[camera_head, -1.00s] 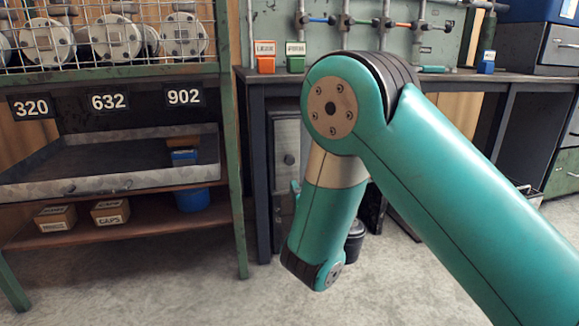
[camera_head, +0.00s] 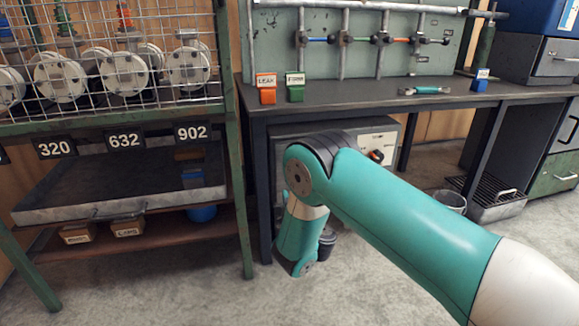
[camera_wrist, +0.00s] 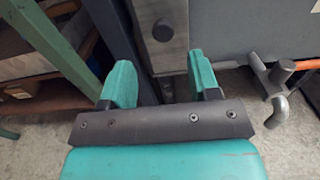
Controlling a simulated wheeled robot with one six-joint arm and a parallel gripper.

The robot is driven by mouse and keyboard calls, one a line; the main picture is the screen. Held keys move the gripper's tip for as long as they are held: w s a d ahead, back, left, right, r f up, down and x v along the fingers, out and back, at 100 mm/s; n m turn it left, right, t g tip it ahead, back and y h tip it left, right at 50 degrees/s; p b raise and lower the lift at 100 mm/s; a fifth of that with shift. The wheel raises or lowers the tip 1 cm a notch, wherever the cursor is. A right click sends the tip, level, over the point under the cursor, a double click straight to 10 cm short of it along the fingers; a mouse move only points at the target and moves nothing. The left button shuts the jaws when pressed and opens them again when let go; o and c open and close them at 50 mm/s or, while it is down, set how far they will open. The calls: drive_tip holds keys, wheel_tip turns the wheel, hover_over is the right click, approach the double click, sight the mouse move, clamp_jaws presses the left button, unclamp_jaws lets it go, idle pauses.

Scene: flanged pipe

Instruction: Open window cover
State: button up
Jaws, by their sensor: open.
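My gripper (camera_wrist: 161,76) is open and empty in the wrist view, its two teal fingers apart. Just beyond the fingers is a narrow pale metal panel (camera_wrist: 168,55) with a round dark knob (camera_wrist: 163,28). It may be the window cover, but I cannot tell for sure. The fingers appear apart from the knob. In the head view a grey cabinet (camera_head: 374,137) stands under the workbench, with a red-orange part (camera_head: 376,156) on its front. My arm hides much of that front and the gripper itself.
A dark bench leg (camera_wrist: 122,35) is close left of the fingers. A bent pipe handle (camera_wrist: 278,92) sits to their right. A green-framed shelf (camera_head: 233,150) stands left in the head view. A bucket (camera_head: 450,201) and a slatted metal box (camera_head: 497,205) are right of the cabinet.

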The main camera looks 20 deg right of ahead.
drive_tip(key=p, duration=0.5)
drive_tip(key=shift+w+d+r, duration=0.15)
drive_tip(key=shift+d+r, duration=0.05)
drive_tip(key=shift+r, duration=0.05)
drive_tip(key=shift+w+f+b, duration=0.2)
drive_tip(key=shift+w+b, duration=0.65)
drive_tip(key=shift+w, duration=1.35)
drive_tip(key=shift+w+f+b, duration=0.15)
drive_tip(key=shift+w+b, duration=0.65)
drive_tip(key=shift+w, duration=1.4)
drive_tip(key=shift+c, duration=0.5)
